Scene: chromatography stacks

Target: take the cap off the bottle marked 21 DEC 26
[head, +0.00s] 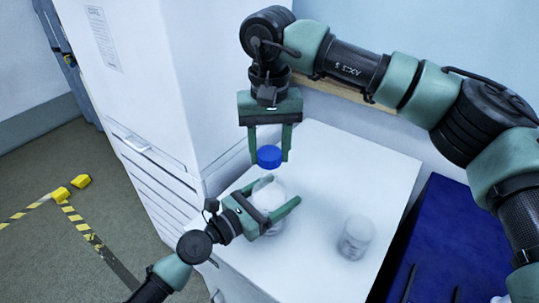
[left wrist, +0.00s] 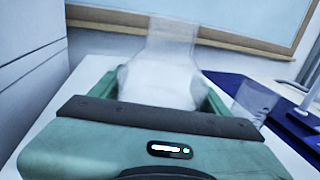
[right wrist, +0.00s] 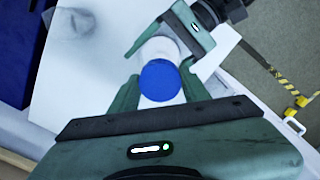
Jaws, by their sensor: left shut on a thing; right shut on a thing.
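A clear bottle with white contents (head: 268,197) stands upright on the white top. My left gripper (head: 285,189) is shut around its body from the front left. The left wrist view shows the bottle (left wrist: 160,82) with its neck bare at the top. My right gripper (head: 269,161) points down and is shut on a blue cap (head: 269,155). The cap is just above the bottle's neck and looks apart from it. In the right wrist view the cap (right wrist: 160,80) hides the bottle's mouth. No date marking is readable.
A tall white cabinet (head: 130,60) borders the left side. A dark blue surface (head: 435,235) lies at the right. The worktop around the second bottle is clear.

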